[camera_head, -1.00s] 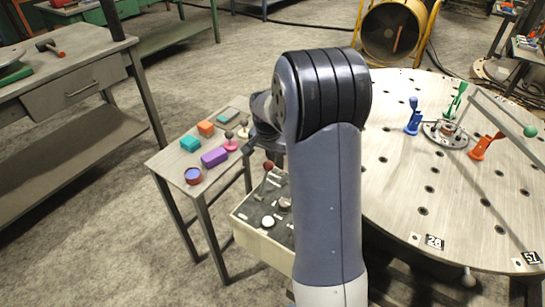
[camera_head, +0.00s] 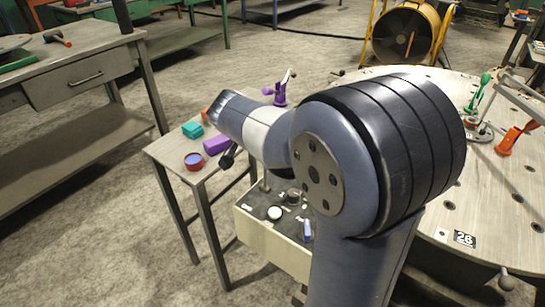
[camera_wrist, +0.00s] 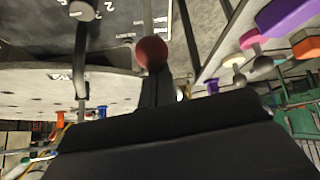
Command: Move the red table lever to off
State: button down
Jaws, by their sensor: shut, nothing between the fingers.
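The lever's red ball knob (camera_wrist: 151,52) shows in the wrist view, just beyond the tip of my gripper (camera_wrist: 156,84). My gripper's dark fingers are together and empty. I cannot tell whether they touch the knob or lever. The control box (camera_head: 262,238) has a pale front and a dark top with several knobs. In the head view my arm hides the red knob and the gripper's fingertips. The box's dark panel with white markings (camera_wrist: 118,22) shows at the top of the wrist view. The lever's setting cannot be read.
A small table left of the box carries a teal block (camera_head: 192,130), a purple block (camera_head: 217,145) and a round red-and-blue piece (camera_head: 194,161). The large round table (camera_head: 455,205) on the right carries an orange clamp (camera_head: 515,138) and a green clamp (camera_head: 480,92). Open floor lies at left.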

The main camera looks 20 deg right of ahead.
jog(key=s+a+f+t+h+b, duration=0.1)
jog(key=s+a+t+h+b, duration=0.2)
jog(key=b, duration=1.1)
jog(key=s+a+h, duration=0.1)
jog(key=a, duration=0.2)
jog(key=shift+s+a+f, duration=0.2)
jog(key=shift+a+f, duration=0.05)
jog(key=shift+a, duration=0.05)
jog(key=shift+s+f, duration=0.1)
jog(key=shift+f, duration=0.05)
notch_tip(320, 180, up, 4)
jog(key=w+d+p, duration=0.2)
jog(key=a+f+p+v, duration=0.1)
jog(key=p+v, duration=0.1)
jog(key=v, duration=0.7)
jog(key=shift+s+a, duration=0.2)
